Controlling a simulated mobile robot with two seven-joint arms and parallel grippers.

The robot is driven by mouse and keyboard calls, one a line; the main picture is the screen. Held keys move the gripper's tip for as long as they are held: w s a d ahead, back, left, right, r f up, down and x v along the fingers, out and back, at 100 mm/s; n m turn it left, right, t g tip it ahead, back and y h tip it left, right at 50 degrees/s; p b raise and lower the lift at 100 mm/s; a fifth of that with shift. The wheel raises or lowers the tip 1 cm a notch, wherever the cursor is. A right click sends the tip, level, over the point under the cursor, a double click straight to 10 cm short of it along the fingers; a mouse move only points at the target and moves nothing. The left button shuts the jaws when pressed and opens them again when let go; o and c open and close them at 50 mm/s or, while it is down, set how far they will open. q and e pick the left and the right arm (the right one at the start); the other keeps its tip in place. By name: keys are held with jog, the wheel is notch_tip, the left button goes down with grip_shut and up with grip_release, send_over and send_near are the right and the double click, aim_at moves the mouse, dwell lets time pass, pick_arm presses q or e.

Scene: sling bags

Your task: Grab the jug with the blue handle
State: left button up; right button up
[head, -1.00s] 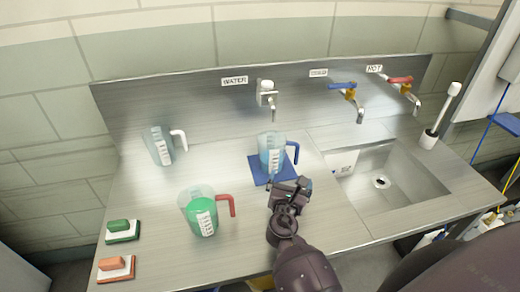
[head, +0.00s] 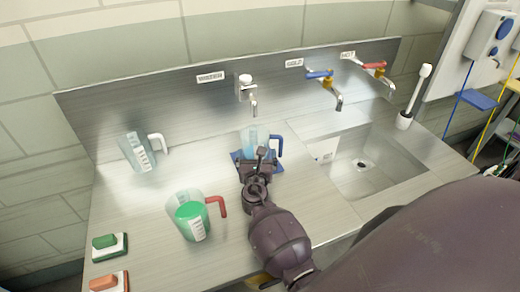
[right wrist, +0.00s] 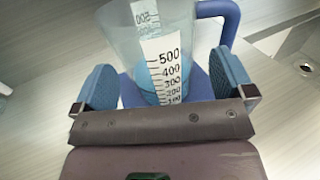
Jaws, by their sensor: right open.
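The jug with the blue handle (head: 254,138) stands upright on a blue mat (head: 278,168) under the water tap. It holds some blue liquid, and its handle points right. In the right wrist view the jug (right wrist: 160,45) is straight ahead, its measuring scale facing me. My right gripper (head: 262,160) is in front of the jug, and its lower part is hidden by the gripper in the head view. In the right wrist view the gripper (right wrist: 162,88) is open, with one blue-padded finger on each side of the jug's base. My left gripper is not in view.
A jug with a red handle and green liquid (head: 188,212) stands front left. A clear jug with a white handle (head: 136,152) stands at the back left. Green (head: 107,246) and orange (head: 109,281) brushes lie at the left edge. A sink (head: 375,165) is right.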

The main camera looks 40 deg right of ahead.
aim_at(257, 136)
jog(key=x, duration=0.4)
jog(key=shift+w+d+f, duration=0.1)
jog(key=shift+w, duration=0.35)
jog(key=c, duration=0.7)
jog(key=shift+c, duration=1)
